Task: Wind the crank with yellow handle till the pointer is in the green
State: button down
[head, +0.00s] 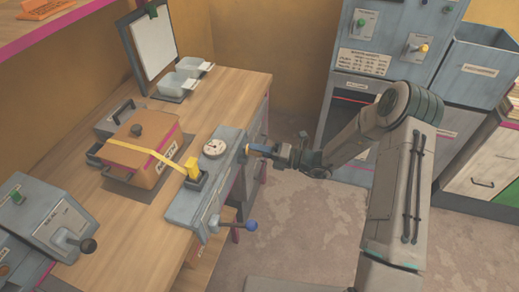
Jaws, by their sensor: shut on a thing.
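A grey-blue press unit (194,212) is fixed along the right edge of the wooden bench. A round white gauge (215,148) is on its top; its pointer and green zone are too small to read. My gripper (268,150) reaches in from the right and is shut on a crank handle at the unit's right side. A second crank with a blue ball handle (250,225) sticks out lower on the same side. A yellow block (192,168) stands on the unit's top, with a yellow strap running left from it.
An orange-brown box (142,147) with the strap across it sits on the bench (225,88). A grey box with a black-knobbed lever (88,245) is at front left. White trays (182,80) stand behind. Grey-blue cabinets (390,60) are at back right; some floor is clear between.

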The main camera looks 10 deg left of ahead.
jog(key=c, duration=1.1)
grip_release()
jog(key=shift+d, duration=0.2)
jog(key=s+d+b, duration=0.2)
jog(key=d, duration=1.1)
jog(key=shift+d, duration=0.25)
